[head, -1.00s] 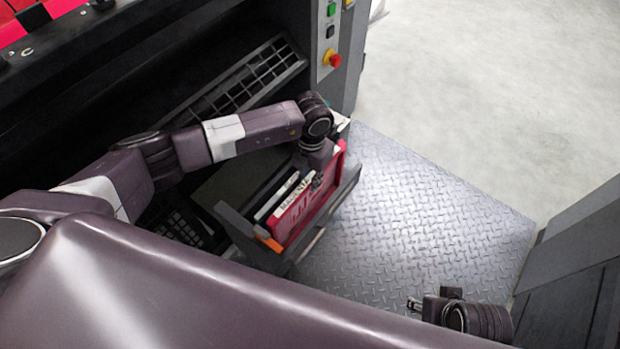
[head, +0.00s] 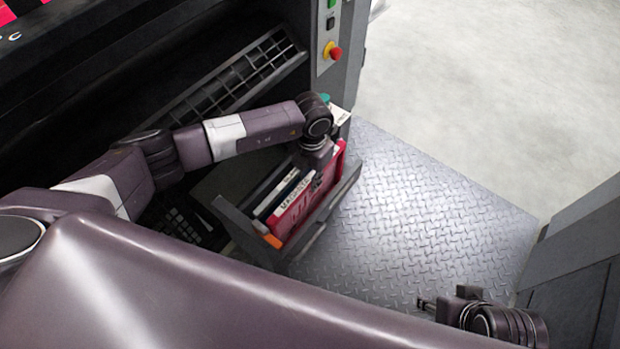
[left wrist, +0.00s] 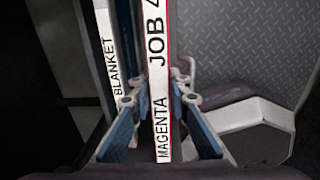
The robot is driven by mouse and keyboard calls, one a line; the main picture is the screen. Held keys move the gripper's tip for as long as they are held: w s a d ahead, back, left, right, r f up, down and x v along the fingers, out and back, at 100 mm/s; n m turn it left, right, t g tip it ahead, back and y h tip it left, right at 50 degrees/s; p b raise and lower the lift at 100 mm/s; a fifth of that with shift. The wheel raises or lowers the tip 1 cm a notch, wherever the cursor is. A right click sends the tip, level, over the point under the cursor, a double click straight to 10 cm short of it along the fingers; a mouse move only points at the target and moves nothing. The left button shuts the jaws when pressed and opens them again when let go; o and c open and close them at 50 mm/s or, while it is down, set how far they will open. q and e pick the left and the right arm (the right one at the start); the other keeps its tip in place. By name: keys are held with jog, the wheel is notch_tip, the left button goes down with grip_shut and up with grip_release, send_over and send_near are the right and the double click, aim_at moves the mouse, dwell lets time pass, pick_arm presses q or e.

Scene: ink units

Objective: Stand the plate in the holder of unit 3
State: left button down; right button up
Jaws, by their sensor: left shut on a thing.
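The red plate (head: 300,208) stands on edge in the grey holder (head: 345,188) at the front of the press. Its white edge label, reading MAGENTA and JOB, shows in the left wrist view (left wrist: 160,120). My left gripper (head: 318,172) reaches down over the holder and is shut on the plate; its blue finger pads (left wrist: 160,100) sit on either side of the label. The plate's lower edge is hidden inside the holder. My right gripper (head: 426,304) is at the lower right, away from the holder, and its jaw state is unclear.
A dark sheet labelled BLANKET (left wrist: 112,70) stands beside the plate in the holder. A slotted rack (head: 240,75) and a panel with a red button (head: 335,53) are behind. The diamond-plate floor (head: 430,220) is clear. A grey cabinet (head: 575,245) stands at right.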

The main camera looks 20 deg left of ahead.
pick_arm(q)
jog(key=shift+f, duration=0.3)
pick_arm(e)
jog(key=shift+f, duration=0.25)
pick_arm(q)
jog(key=c, duration=1.7)
grip_release()
jog(key=shift+c, duration=0.2)
notch_tip(320, 180, up, 12)
jog(key=shift+d+r, duration=0.1)
notch_tip(320, 180, up, 5)
jog(key=p, duration=0.3)
pick_arm(e)
jog(key=s+x, duration=0.1)
jog(key=x, duration=0.7)
jog(key=shift+f+g, duration=0.3)
jog(key=shift+f, duration=0.2)
